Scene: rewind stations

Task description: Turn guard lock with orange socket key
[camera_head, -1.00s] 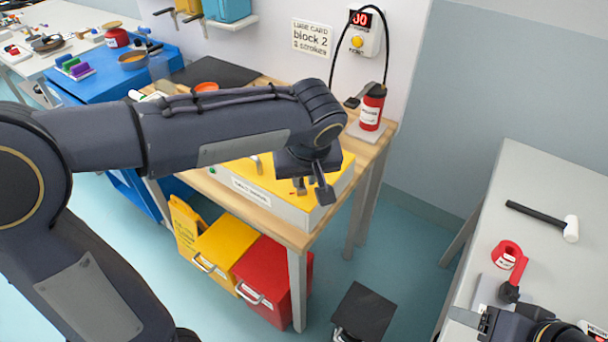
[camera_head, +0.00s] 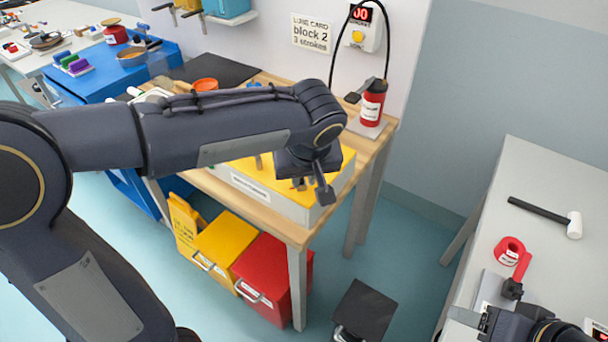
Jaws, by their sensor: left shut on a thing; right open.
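My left gripper (camera_head: 312,186) is at the front right part of a yellow-topped grey box (camera_head: 333,187) on the wooden bench. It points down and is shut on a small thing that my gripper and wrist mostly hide. I cannot clearly make out the orange socket key or the guard lock. My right gripper (camera_head: 487,322) is open at the lower right, over the front edge of the grey table, partly cut off by the frame.
A red bottle (camera_head: 371,106) stands at the wooden bench's (camera_head: 266,212) back right corner. Yellow (camera_head: 222,241) and red (camera_head: 275,262) bins stand below.

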